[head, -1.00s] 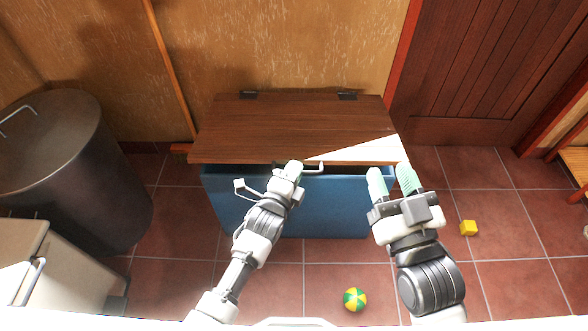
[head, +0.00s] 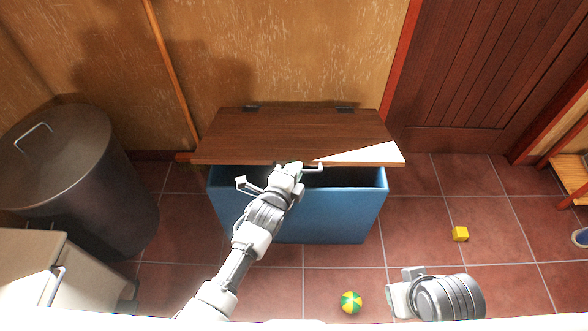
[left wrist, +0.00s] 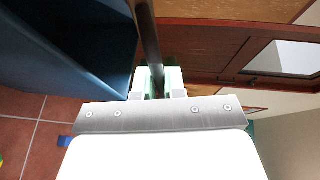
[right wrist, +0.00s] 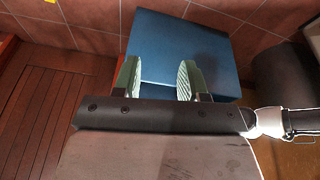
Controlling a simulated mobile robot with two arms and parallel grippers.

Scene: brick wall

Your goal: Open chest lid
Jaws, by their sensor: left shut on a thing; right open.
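The chest has a blue box (head: 310,215) and a brown wooden lid (head: 290,135), with hinges at its back edge. The lid is raised part way at the front, and a dark gap shows between it and the box.
A dark bin (head: 80,175) and a pale cabinet (head: 40,270) stand at the left. A green and yellow ball (head: 351,302) and a yellow cube (head: 460,234) lie on the tiled floor. A wall is behind the chest. Floor right of the chest is mostly clear.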

